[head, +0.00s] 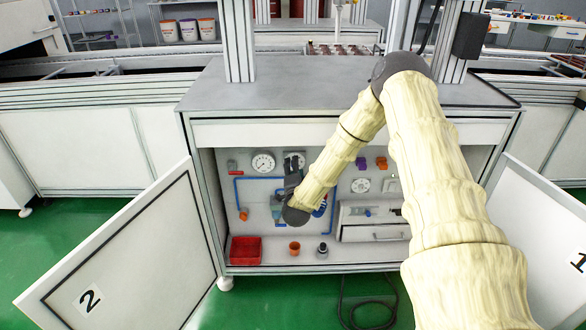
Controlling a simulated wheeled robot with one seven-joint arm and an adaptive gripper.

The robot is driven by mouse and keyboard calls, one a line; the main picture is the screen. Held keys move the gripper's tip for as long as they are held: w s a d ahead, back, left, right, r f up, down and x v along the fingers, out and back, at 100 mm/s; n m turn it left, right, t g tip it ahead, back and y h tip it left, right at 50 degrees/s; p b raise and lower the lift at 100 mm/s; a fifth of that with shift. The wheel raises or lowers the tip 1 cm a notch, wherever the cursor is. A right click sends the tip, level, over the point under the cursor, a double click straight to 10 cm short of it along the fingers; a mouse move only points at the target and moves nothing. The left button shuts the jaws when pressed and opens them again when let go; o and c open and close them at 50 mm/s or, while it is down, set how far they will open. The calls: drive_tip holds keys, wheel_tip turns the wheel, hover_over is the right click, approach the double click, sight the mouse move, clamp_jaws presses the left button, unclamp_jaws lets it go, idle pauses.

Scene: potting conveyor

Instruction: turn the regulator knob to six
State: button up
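An open cabinet holds a back panel (225,208) with instruments. A round white dial with a marked scale (360,185) sits right of my forearm; it may be the regulator knob, but its numbers are too small to read. A white gauge (263,162) with a dark pointer is at the upper left. Blue parts beside my wrist are partly hidden.
A drawer unit (375,234) is at right. Blue pipe (237,190) runs along the panel.

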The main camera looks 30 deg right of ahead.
drive_tip(key=v, duration=1.1)
drive_tip(key=shift+d, duration=0.15)
